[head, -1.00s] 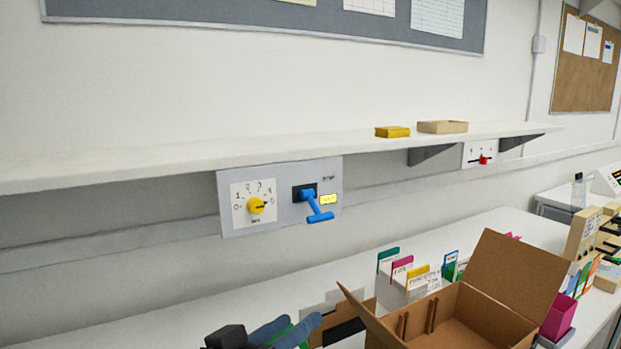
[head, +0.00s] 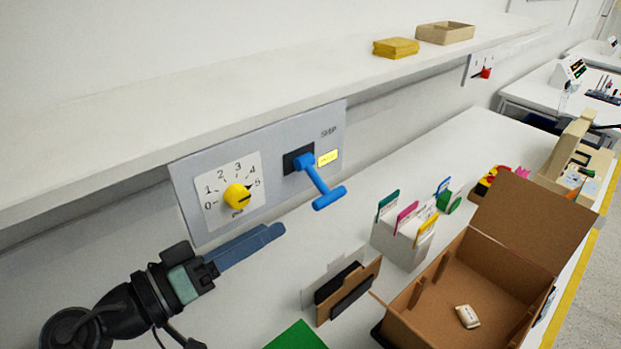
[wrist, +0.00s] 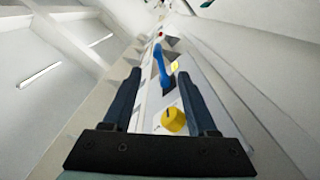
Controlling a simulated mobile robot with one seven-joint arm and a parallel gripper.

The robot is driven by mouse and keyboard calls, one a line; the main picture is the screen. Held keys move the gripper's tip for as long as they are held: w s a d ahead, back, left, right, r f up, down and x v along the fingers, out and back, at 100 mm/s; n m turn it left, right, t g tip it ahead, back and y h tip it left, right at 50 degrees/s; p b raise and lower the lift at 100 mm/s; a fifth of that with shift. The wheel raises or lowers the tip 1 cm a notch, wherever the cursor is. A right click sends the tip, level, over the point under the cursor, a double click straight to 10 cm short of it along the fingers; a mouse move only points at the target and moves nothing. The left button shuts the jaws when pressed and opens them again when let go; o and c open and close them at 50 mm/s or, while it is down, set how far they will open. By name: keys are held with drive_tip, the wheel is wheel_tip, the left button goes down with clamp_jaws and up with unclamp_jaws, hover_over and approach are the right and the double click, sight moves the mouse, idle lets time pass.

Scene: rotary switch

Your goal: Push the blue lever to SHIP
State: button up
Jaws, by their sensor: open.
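The blue lever (head: 318,184) has a T-shaped end and sticks out from a grey panel (head: 278,186) under the shelf. It points down and to the right in the head view. The word SHIP is printed above it on the panel, and a yellow label (head: 327,158) sits beside its slot. My gripper (head: 274,236) is left of and below the lever, apart from it. In the wrist view the jaws (wrist: 160,92) are open and empty, with the lever (wrist: 160,66) ahead between them and the yellow knob (wrist: 173,120) nearer.
The yellow knob (head: 238,196) sits on a numbered dial left of the lever. The white shelf (head: 200,105) runs above the panel. Below stand a cardboard box (head: 480,270), a card holder (head: 402,243) and a brown file stand (head: 348,290). A red switch (head: 485,73) is farther right.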

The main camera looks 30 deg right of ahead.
sight(326, 200)
drive_tip(key=d+p, duration=0.1)
drive_tip(key=d, duration=0.6)
drive_tip(key=w+d+p, duration=0.1)
drive_tip(key=d, duration=0.3)
drive_tip(key=shift+d+r+p, duration=0.15)
drive_tip(key=shift+d+p, duration=0.05)
drive_tip(key=shift+p, duration=0.15)
drive_tip(key=shift+w+d, duration=0.15)
drive_tip(key=shift+d, duration=0.45)
clamp_jaws()
idle(0.3)
